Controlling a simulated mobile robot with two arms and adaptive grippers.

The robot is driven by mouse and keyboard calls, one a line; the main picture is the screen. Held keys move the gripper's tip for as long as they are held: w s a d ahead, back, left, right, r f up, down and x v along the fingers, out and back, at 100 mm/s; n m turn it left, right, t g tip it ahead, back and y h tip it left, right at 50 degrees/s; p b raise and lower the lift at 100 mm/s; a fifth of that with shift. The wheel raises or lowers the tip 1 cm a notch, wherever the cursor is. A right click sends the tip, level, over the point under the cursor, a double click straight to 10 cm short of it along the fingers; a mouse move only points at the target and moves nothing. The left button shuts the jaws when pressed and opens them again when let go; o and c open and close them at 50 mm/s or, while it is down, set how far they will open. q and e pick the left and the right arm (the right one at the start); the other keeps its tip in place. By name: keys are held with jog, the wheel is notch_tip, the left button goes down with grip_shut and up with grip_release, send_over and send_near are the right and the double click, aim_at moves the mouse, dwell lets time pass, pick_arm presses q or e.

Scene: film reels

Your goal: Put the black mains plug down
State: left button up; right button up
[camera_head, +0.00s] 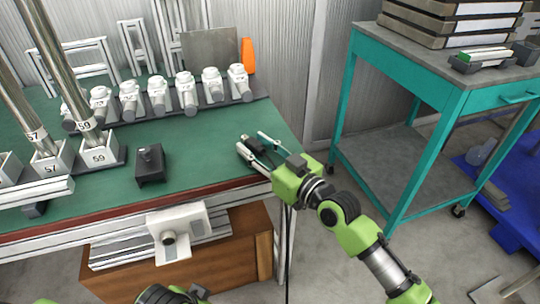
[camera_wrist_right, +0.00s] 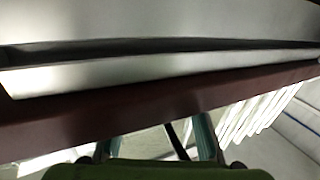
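The black mains plug (camera_head: 252,142) appears as a small dark shape near the right end of the green-topped bench (camera_head: 205,140). My right gripper (camera_head: 254,143) is over the bench's right end, its fingers spread on either side of the plug with a visible gap. A black cable (camera_head: 287,250) hangs down beside the bench from near this gripper. In the right wrist view the cable (camera_wrist_right: 176,142) passes between the two spread teal fingers; the plug cannot be made out there.
A row of white fittings (camera_head: 158,95) stands along the back of the bench. A dark bracket (camera_head: 150,166) sits left of the plug, near upright metal tubes (camera_head: 70,75). A teal trolley (camera_head: 452,100) stands at right. Bare green surface lies between bracket and gripper.

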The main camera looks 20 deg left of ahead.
pick_arm(q)
jog(key=p+x, duration=0.1)
jog(key=x, duration=0.2)
jog(key=shift+f, duration=0.1)
pick_arm(e)
jog(key=v, duration=1.2)
jog(key=shift+f, duration=0.15)
jog(key=s+d+f+m+g+h, duration=0.1)
jog(key=s+d+f+m+h, duration=0.1)
jog(key=s+d+f+h, duration=0.3)
jog(key=s+d+f+m+h, duration=0.1)
jog(key=d+f, duration=0.2)
jog(key=f, duration=0.4)
jog(key=s+d+f+m+g+h, duration=0.1)
jog(key=s+d+f+m+h, duration=0.1)
jog(key=s+d+f, duration=0.3)
jog(key=s+d+f+m+g+h, duration=0.4)
jog(key=s+d+f+h, duration=0.2)
jog(key=s+d+f, duration=0.4)
jog(key=s+d, duration=0.3)
jog(key=d, duration=0.2)
jog(key=shift+d+h, duration=0.3)
jog(key=shift+h, duration=0.1)
jog(key=shift+f, duration=0.2)
